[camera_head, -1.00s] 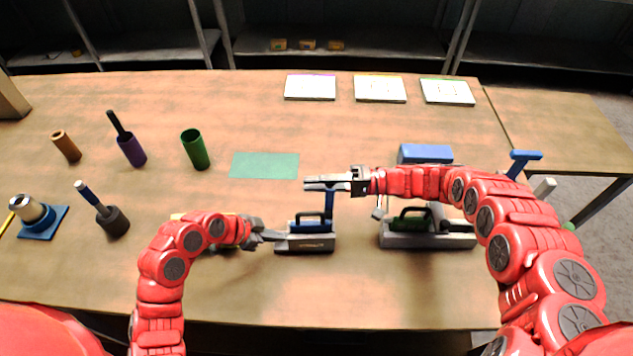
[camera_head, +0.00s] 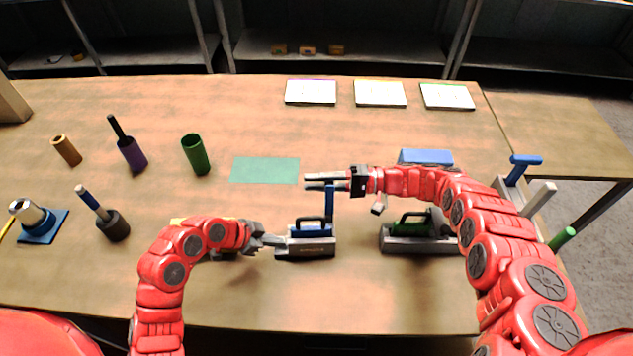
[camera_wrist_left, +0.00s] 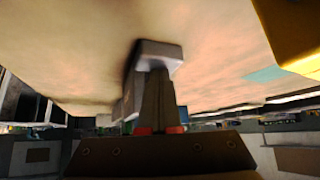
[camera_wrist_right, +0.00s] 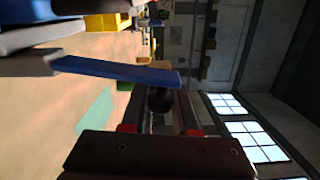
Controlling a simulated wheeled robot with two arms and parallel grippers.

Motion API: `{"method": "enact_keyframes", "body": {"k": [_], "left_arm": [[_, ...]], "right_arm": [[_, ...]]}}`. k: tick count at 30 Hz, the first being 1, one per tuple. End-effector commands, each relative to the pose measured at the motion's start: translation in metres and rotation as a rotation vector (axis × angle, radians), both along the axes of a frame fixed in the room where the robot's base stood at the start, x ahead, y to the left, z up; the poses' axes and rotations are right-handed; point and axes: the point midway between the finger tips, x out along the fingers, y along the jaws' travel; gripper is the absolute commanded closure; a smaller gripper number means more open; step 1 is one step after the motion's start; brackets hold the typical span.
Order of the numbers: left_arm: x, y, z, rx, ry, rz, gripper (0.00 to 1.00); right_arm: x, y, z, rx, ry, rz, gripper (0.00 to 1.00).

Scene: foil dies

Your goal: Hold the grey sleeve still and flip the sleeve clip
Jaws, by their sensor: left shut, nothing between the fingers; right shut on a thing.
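The grey block-shaped body (camera_head: 318,252) at mid-table, which I take for the grey sleeve, carries a blue part with a black loop handle. Its blue lever (camera_head: 329,203), which I take for the clip, stands upright at the right end. My left gripper (camera_head: 283,242) is shut and empty at the body's left end. In the left wrist view its tips meet a grey end piece (camera_wrist_left: 160,52); contact is hard to tell. My right gripper (camera_head: 308,182) is shut on the lever's top. The right wrist view shows a dark knob (camera_wrist_right: 160,98) between its fingers beside the blue bar (camera_wrist_right: 115,70).
A similar grey unit with a green handle (camera_head: 410,222) stands to the right, below a blue block (camera_head: 426,157). A green mat (camera_head: 265,170) lies behind. Several tubes, including a green one (camera_head: 196,155), stand at left. The front table strip is clear.

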Motion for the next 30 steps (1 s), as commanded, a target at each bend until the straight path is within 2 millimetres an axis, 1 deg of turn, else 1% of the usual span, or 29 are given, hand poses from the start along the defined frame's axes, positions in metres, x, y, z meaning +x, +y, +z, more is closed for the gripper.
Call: {"method": "enact_keyframes", "body": {"k": [1, 2, 6, 14, 17, 20, 25, 30], "left_arm": [[-0.002, 0.002, -0.003, 0.005, 0.008, 0.002, 1.00], [-0.001, 0.002, -0.003, 0.005, 0.008, 0.002, 1.00], [-0.001, 0.002, -0.003, 0.005, 0.008, 0.002, 1.00], [-0.001, 0.002, -0.003, 0.004, 0.007, 0.002, 1.00], [-0.001, 0.002, -0.003, 0.004, 0.007, 0.002, 1.00], [-0.001, 0.002, -0.003, 0.004, 0.007, 0.002, 1.00], [-0.001, 0.002, -0.003, 0.004, 0.007, 0.002, 1.00], [-0.002, 0.001, -0.003, 0.004, 0.007, 0.002, 1.00]], "right_arm": [[0.000, -0.001, -0.001, -0.001, 0.000, -0.003, 1.00], [0.000, -0.001, -0.001, -0.001, 0.000, -0.003, 0.69], [0.000, -0.001, -0.001, -0.001, 0.000, -0.002, 0.43], [0.000, 0.000, -0.001, -0.001, 0.000, 0.000, 0.42], [0.001, -0.005, -0.001, 0.000, -0.001, -0.002, 0.42], [0.002, -0.018, 0.000, 0.001, -0.002, -0.002, 0.42], [0.003, -0.051, -0.001, 0.000, -0.002, -0.003, 0.42], [0.004, -0.068, -0.001, 0.002, -0.001, -0.001, 0.42]]}}
